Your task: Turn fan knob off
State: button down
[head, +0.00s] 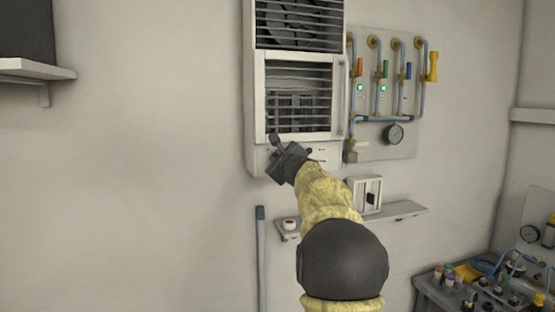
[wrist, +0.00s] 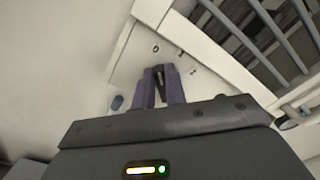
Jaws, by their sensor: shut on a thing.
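The white fan unit (head: 252,100) with dark slatted grilles is fixed to the wall. My gripper (head: 279,148) is at the lower left of its front panel. In the wrist view, the two purple-grey fingers of my gripper (wrist: 161,72) are closed around the small dark fan knob (wrist: 159,77) on the pale panel. The knob's tip shows between the fingers. In the head view my gripper hides the knob.
Below are a switch box (head: 365,194) and a narrow wall shelf (head: 405,210). A grey pole (head: 261,260) stands at the wall. A cluttered workbench (head: 430,283) is at lower right. The left wall is mostly bare.

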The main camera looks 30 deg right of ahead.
jog(key=c, duration=1.4)
grip_release()
jog(key=shift+c, duration=0.2)
jog(key=b+v, duration=0.6)
jog(key=v, duration=1.1)
jog(key=shift+s, duration=0.2)
jog(key=shift+a+f, duration=0.1)
